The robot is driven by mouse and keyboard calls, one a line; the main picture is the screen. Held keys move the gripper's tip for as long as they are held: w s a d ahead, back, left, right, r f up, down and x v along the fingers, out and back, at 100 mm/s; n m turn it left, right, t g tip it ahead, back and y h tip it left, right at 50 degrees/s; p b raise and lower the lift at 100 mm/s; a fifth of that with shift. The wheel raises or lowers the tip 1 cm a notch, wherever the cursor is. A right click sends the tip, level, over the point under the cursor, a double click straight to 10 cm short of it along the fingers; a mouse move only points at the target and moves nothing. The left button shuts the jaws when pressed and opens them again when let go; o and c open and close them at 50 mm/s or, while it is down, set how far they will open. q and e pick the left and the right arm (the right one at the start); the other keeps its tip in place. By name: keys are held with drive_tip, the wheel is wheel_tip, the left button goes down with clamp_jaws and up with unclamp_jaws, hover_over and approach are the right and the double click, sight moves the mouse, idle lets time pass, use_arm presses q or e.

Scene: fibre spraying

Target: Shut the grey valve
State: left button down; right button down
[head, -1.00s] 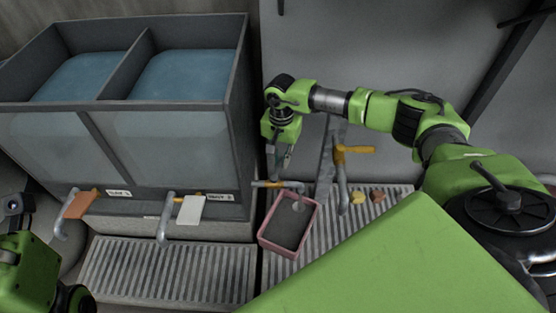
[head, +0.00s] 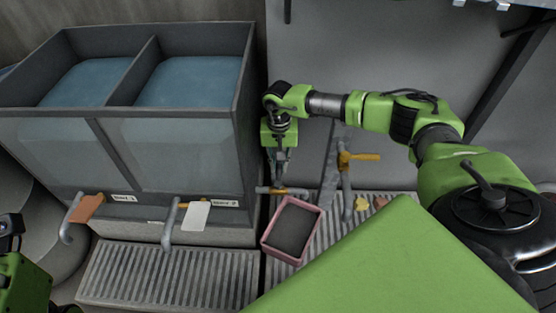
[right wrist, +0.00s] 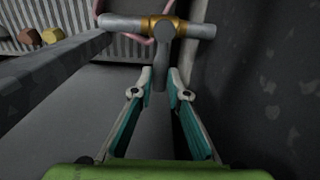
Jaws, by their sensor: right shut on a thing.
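The grey valve (head: 278,190) is a brass-coloured body on a short grey pipe, low beside the right corner of the tank. In the right wrist view its brass body (right wrist: 163,26) is at the top, and its grey handle (right wrist: 161,60) points down towards the gripper. My right gripper (head: 280,174) points down at the valve in the head view. In the right wrist view its fingertips (right wrist: 160,84) are shut on the end of the handle. Part of my left arm shows at the lower left of the head view, but its fingers do not show.
A pink-rimmed tray (head: 266,241) stands on the grating below the valve. A yellow-handled tap (head: 359,157) stands to the right. Taps with an orange tag (head: 86,209) and a white tag (head: 197,216) are on the tank (head: 150,150). Small lumps (head: 362,203) lie on the right grating.

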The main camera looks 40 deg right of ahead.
drive_tip(key=shift+a, duration=0.1)
drive_tip(key=c, duration=2)
unclamp_jaws()
drive_tip(key=shift+o, duration=0.2)
drive_tip(key=shift+r, duration=0.1)
wheel_tip(320, 180, up, 12)
